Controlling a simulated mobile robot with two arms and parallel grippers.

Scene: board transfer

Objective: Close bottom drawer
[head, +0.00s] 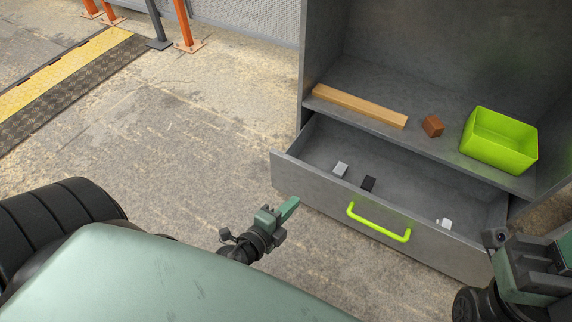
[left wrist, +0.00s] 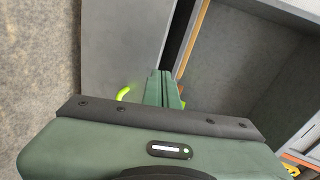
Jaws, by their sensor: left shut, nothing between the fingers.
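The grey bottom drawer (head: 310,185) is pulled out from the cabinet, with its inside showing. Its lime-green handle (head: 379,227) is on the front panel. Inside lie a white block (head: 340,169), a black block (head: 368,183) and a small white piece (head: 446,224). My left gripper (head: 289,208) is shut and empty, left of the handle and near the drawer front; contact cannot be told. In the left wrist view its fingers (left wrist: 163,88) are together, beside part of the handle (left wrist: 122,94). My right gripper (head: 545,265) is at the lower right edge, its fingers unclear.
On the cabinet shelf above the drawer are a wooden plank (head: 360,104), a brown block (head: 432,126) and a lime-green bin (head: 500,140). The concrete floor left of the drawer is clear. Orange posts (head: 187,30) and a yellow strip (head: 65,70) are at the back left.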

